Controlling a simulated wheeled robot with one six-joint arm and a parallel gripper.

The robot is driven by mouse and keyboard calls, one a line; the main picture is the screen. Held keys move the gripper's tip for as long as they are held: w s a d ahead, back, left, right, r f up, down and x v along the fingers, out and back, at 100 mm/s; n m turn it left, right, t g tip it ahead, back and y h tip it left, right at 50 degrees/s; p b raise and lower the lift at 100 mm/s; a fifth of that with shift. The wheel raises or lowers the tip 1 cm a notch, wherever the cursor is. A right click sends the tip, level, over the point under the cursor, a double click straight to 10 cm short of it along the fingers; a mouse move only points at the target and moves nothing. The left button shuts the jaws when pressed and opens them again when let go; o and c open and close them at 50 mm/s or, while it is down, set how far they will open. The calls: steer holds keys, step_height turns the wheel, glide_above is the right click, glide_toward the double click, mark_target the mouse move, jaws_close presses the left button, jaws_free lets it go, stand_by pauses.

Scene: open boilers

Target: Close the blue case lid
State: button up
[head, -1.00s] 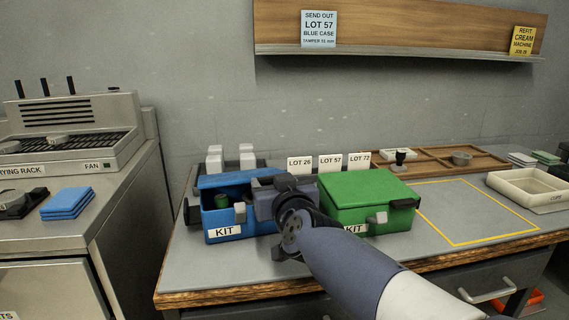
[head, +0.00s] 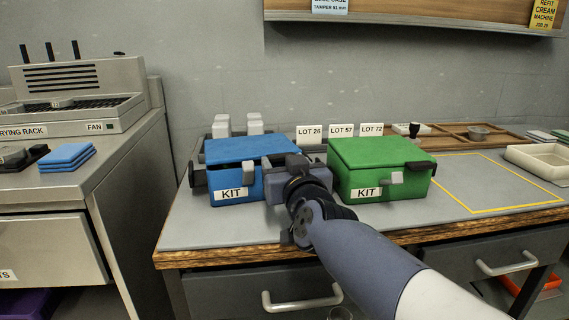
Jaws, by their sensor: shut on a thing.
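The blue case (head: 222,179) with a KIT label stands on the grey worktop, left of the green case. Its blue lid (head: 243,149) lies low over the box, nearly level. A thin dark gap shows under its front edge at the left. A grey latch (head: 248,180) is on the case front. My gripper (head: 283,176) is at the lid's front right corner, shut on the lid. My gripper and wrist hide that corner, so the exact hold and the gap there cannot be seen.
The closed green KIT case (head: 383,165) stands close to the right of my gripper. White lot cards (head: 341,131) and white-topped items (head: 222,124) stand behind. A yellow-outlined area (head: 490,185) at the right is clear. Drawers with handles (head: 302,301) are below the worktop edge.

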steer(key=shift+f, duration=0.25)
steer(key=o, duration=1.4)
steer(key=shift+w+r, duration=0.1)
